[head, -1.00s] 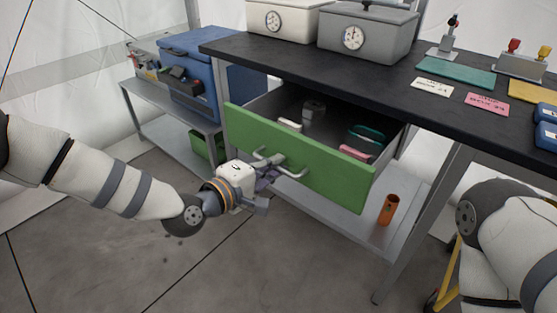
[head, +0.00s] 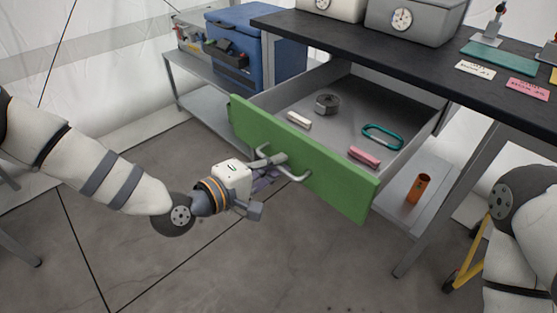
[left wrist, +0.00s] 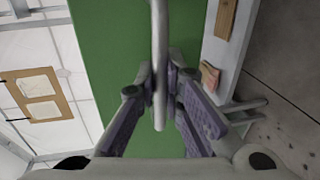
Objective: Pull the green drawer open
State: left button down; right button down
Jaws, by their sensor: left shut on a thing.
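The green drawer (head: 335,178) is pulled well out from under the dark bench top, and its inside shows in the head view. My left gripper (head: 277,166) is at the middle of the drawer front, shut on the grey bar handle (head: 296,177). In the left wrist view the handle (left wrist: 160,50) runs down between the two fingers (left wrist: 160,95) in front of the green panel (left wrist: 110,50). My right arm shows at the right edge of the head view, but its gripper is out of view.
In the drawer lie a grey roll (head: 327,103), a white item (head: 299,120), a teal ring (head: 382,137) and a pink item (head: 364,157). An orange cup (head: 418,188) stands on the lower shelf. A blue cooler (head: 250,50) is at the back left. The floor before the drawer is clear.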

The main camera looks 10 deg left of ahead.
pick_arm(q)
jog(key=c, duration=1.7)
grip_release()
jog(key=v, duration=1.2)
